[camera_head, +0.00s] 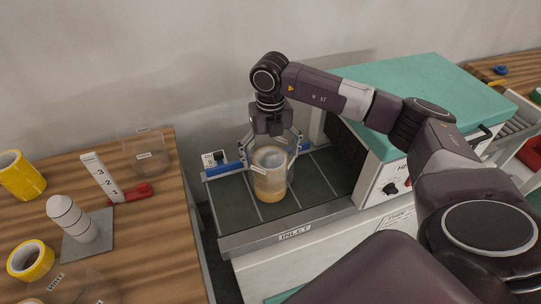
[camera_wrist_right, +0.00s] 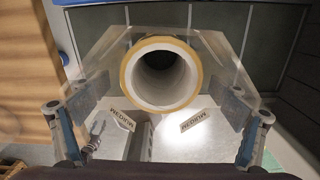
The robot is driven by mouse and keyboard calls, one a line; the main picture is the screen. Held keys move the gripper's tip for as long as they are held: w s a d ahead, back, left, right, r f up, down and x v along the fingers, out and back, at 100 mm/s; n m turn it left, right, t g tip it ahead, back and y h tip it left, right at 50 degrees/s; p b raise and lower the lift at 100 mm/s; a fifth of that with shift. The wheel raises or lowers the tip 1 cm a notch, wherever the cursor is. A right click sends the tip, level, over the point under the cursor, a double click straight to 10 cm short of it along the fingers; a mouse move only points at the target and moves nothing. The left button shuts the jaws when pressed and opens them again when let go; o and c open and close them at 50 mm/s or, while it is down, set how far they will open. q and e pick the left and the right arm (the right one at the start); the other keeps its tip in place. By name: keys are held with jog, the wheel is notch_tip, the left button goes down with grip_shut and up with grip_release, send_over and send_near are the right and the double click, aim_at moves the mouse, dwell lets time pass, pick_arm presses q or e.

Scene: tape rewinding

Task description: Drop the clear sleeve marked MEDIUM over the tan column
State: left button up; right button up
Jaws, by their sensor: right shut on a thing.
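The tan column (camera_head: 270,199) is a hollow roll standing upright on the dark conveyor marked INLET. Its tan rim and pale bore (camera_wrist_right: 161,74) face the camera in the right wrist view. My right gripper (camera_head: 271,150) points straight down over the column, shut on the clear sleeve. The sleeve's MEDIUM labels (camera_wrist_right: 193,121) show in the right wrist view, between the fingers (camera_wrist_right: 158,122). In the head view the sleeve seems to surround the column's upper part, with a tan band visible below. Its exact lower edge is hard to make out. My left gripper is out of view.
The wooden table (camera_head: 150,225) at left holds another clear sleeve (camera_head: 146,155), a sleeve partly cut off at the front (camera_head: 75,288), yellow tape rolls (camera_head: 20,175), a white post (camera_head: 72,218) and a numbered gauge (camera_head: 100,176). A teal-topped machine (camera_head: 425,95) stands right of the conveyor (camera_head: 313,185).

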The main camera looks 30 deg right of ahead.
jog(key=shift+f+b, duration=1)
jog(key=shift+f, duration=0.45)
jog(key=shift+f+b, duration=0.35)
jog(key=shift+f, duration=0.15)
jog(key=o, duration=0.7)
jog(key=shift+o, duration=0.2)
notch_tip(320, 180, up, 7)
jog(key=p, duration=0.4)
jog(key=shift+p, duration=0.35)
